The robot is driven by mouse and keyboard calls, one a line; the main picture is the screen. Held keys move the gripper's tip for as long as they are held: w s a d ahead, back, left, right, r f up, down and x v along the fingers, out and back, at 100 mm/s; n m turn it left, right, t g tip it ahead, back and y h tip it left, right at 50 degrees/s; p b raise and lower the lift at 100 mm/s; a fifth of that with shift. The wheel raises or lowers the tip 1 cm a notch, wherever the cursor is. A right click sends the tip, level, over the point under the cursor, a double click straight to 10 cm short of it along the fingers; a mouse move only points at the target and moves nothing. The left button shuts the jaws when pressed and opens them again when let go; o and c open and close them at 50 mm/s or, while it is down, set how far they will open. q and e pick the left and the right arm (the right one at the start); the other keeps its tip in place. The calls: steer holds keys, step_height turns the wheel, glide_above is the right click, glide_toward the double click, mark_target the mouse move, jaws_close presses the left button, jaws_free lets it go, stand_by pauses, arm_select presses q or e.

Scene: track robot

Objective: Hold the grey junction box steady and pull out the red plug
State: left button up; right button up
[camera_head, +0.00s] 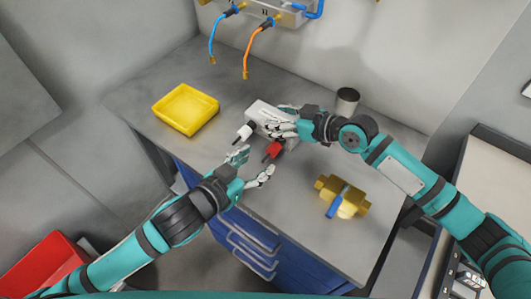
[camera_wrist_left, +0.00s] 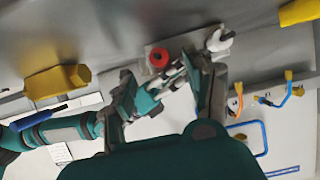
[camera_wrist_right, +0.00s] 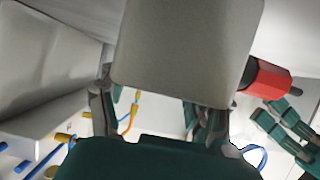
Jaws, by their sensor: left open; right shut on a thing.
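The grey junction box (camera_head: 260,112) sits on the grey workbench and fills the top of the right wrist view (camera_wrist_right: 187,50). My right gripper (camera_head: 288,124) is shut on it; its two fingers show in the right wrist view (camera_wrist_right: 160,115) at the box's sides. The red plug (camera_head: 272,150) sticks out of the box's front, also in the left wrist view (camera_wrist_left: 158,57) and right wrist view (camera_wrist_right: 265,77). A white plug (camera_head: 244,132) sticks out beside it. My left gripper (camera_head: 254,164) is open and empty, just in front of the red plug, apart from it.
A yellow tray (camera_head: 186,92) lies at the left of the workbench (camera_head: 300,195). A brass-yellow valve with a blue handle (camera_head: 334,208) lies to the right. A dark cup (camera_head: 347,99) stands at the back. Blue and orange cables (camera_head: 247,60) hang from the wall unit.

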mark_target(268, 154)
arm_select(q)
steer(key=x, duration=0.6)
steer(key=shift+w+d, duration=0.1)
steer(key=shift+w, duration=0.1)
jaws_close()
steer(key=shift+s, duration=0.3)
stand_by(0.3)
steer(key=shift+s+a, duration=0.55)
steer(key=shift+s, duration=0.2)
steer(key=shift+s+a, duration=0.6)
steer(key=shift+s, duration=0.15)
